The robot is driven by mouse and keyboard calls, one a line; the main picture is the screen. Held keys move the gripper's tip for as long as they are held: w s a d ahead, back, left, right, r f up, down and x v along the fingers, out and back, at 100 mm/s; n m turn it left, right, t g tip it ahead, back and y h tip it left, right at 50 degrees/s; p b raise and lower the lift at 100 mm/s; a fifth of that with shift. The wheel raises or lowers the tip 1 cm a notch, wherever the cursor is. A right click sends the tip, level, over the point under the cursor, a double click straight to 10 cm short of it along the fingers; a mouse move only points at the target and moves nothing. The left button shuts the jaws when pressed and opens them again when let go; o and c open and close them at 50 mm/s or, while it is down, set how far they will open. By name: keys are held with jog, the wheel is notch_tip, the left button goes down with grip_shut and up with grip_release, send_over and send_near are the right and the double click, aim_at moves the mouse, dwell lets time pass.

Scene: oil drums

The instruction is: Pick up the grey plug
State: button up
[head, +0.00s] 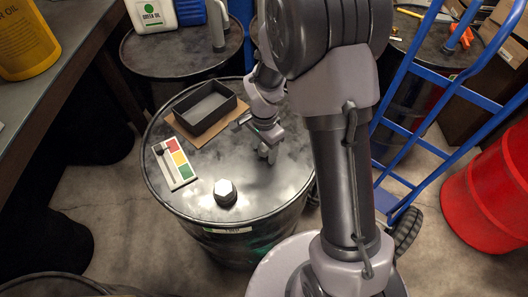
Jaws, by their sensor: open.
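A grey hexagonal plug (225,193) sits on the near part of a dark drum's top (200,208), close to the front rim. My gripper (262,146) is over the right side of the same drum top, up and right of the plug and apart from it. Its fingers look open, with nothing seen between them. My arm hides part of the drum's right edge.
An open black tray (212,128) lies on cardboard (189,138) at the back of the drum top. A red, yellow and green card (179,158) lies left of the plug. A blue hand truck (422,172) and red drum (487,196) stand right.

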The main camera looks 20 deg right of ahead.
grip_shut()
jog(key=shift+r, duration=0.1)
